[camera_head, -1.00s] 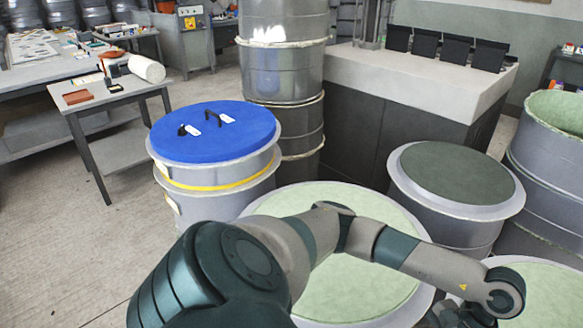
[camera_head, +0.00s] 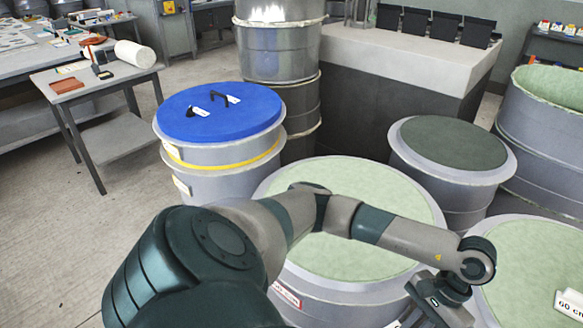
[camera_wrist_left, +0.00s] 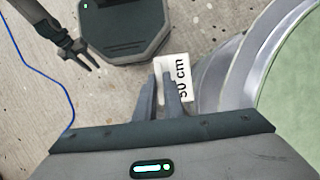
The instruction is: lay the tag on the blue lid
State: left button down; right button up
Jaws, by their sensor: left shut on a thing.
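The blue lid (camera_head: 225,118) lies on a grey drum with a yellow band, left of centre in the head view. A black handle and two small white tags, one at the left (camera_head: 199,111) and one by the handle (camera_head: 234,99), are on it. My left gripper (camera_head: 440,312) is at the bottom right of the head view, well away from the lid. In the left wrist view my left gripper (camera_wrist_left: 160,88) is shut on a white tag (camera_wrist_left: 184,82) reading "50 cm". My right gripper (camera_wrist_left: 86,62) is at the upper left there, its fingers apart and empty.
A pale green mould (camera_head: 345,215) stands below my left arm. A dark-topped drum (camera_head: 452,143) is at the right. Another green mould (camera_head: 535,265) bears a "60 cm" tag (camera_head: 570,302). Stacked metal drums (camera_head: 280,50) rise behind the lid. Floor is clear at the left.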

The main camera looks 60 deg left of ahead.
aim_at(243, 114)
jog(key=k+j+u, duration=0.1)
jog(key=k+j, duration=0.45)
jog(key=j, duration=0.45)
jog(key=k+j, duration=0.1)
jog(key=j, duration=0.5)
jog(key=k+j+u, duration=0.1)
jog(key=j, duration=0.5)
jog(key=k+j, duration=0.15)
jog(key=j, duration=0.45)
jog(key=k+j, duration=0.1)
jog(key=j, duration=0.5)
jog(key=l+u, duration=0.05)
